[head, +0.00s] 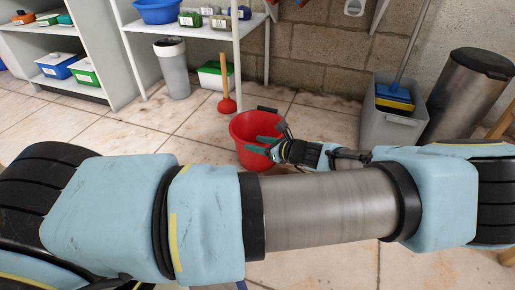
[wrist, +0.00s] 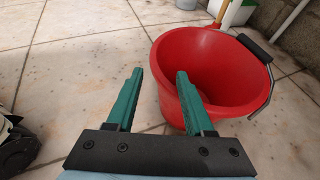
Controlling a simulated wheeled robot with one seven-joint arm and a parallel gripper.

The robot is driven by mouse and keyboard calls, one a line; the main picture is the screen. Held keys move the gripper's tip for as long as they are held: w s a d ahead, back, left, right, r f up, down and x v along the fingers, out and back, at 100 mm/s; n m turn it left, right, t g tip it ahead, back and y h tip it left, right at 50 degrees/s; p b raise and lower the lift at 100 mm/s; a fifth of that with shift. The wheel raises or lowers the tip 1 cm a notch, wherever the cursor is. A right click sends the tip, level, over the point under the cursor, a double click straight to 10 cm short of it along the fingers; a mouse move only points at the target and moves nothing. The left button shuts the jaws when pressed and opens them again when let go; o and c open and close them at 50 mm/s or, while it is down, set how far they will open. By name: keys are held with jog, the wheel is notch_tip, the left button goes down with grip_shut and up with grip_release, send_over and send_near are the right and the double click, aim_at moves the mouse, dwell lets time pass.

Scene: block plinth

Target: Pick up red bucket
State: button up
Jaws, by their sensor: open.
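The red bucket (head: 250,151) stands upright on the tiled floor, in the middle of the head view. In the wrist view the red bucket (wrist: 170,85) fills the right half, its open mouth facing up. Its wire handle with a dark grip hangs at the right side of the rim. My gripper (head: 262,143) is at the bucket, in front of it in the head view. In the wrist view my gripper (wrist: 160,75) is open and empty. Its right green finger overlaps the bucket's near left side; the left finger is over bare floor. I cannot tell whether it touches the bucket.
A grey mop bin (head: 388,125) and a steel trash can (head: 465,95) stand at right. Floor left of the bucket is clear.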

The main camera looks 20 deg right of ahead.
aim_at(240, 141)
jog(key=b+x, duration=0.1)
jog(key=x, duration=0.3)
jog(key=shift+s, duration=0.1)
jog(key=b+x, duration=0.4)
jog(key=shift+a+f, duration=0.2)
jog(key=shift+a, duration=0.05)
jog(key=shift+w+a+b, duration=0.1)
jog(key=shift+w+b, duration=0.2)
jog(key=shift+w, duration=0.15)
grip_shut()
dwell(0.8)
